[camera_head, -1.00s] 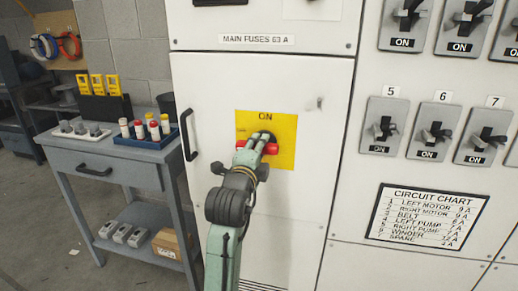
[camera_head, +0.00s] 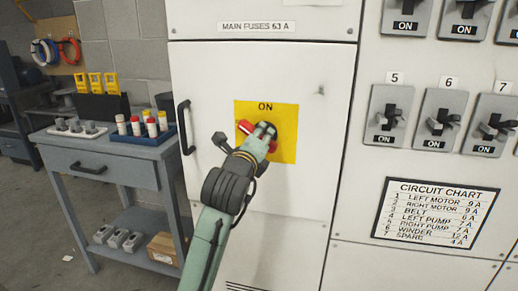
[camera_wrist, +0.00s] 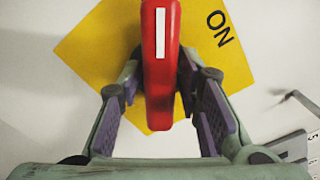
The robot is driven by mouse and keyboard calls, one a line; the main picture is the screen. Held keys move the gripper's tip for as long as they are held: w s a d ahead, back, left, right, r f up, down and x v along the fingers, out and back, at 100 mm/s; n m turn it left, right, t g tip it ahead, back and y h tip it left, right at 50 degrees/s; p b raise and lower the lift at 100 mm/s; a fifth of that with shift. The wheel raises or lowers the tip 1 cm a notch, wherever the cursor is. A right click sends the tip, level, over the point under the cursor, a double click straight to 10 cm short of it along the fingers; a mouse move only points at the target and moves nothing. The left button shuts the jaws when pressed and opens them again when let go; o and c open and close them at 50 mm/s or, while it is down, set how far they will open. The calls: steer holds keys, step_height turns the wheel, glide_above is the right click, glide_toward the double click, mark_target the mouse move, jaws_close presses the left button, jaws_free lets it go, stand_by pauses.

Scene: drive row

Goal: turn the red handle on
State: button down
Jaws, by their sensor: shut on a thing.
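The red handle (camera_head: 246,127) sits on a yellow plate (camera_head: 287,120) marked ON at its top, on the white cabinet door. In the head view the handle is tilted, its left end higher than its right. My gripper (camera_head: 266,134) is at the handle and hides part of it. In the wrist view the handle (camera_wrist: 160,65), with a white stripe, stands lengthwise between the two fingers of my gripper (camera_wrist: 165,110), which is shut on it. The yellow plate (camera_wrist: 85,50) looks turned there, with ON at the upper right.
A black door handle (camera_head: 185,127) is left of my arm. Grey switches (camera_head: 390,112) and a circuit chart (camera_head: 435,212) are on the right panel. A grey side table (camera_head: 105,148) at left holds a blue tray (camera_head: 130,139) of red- and white-capped fuses.

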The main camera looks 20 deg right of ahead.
steer(key=m+b, duration=0.3)
steer(key=m, duration=0.2)
steer(key=shift+m, duration=0.4)
steer(key=shift+s+d+r+m+b, duration=0.1)
steer(key=shift+m+b, duration=0.3)
steer(key=shift+m, duration=0.9)
steer(key=shift+d+r+m+b, duration=0.1)
steer(key=shift+m+b, duration=0.3)
steer(key=shift+m, duration=0.9)
steer(key=c, duration=1.4)
jaws_free()
steer(key=shift+s, duration=0.1)
steer(key=v, duration=1.2)
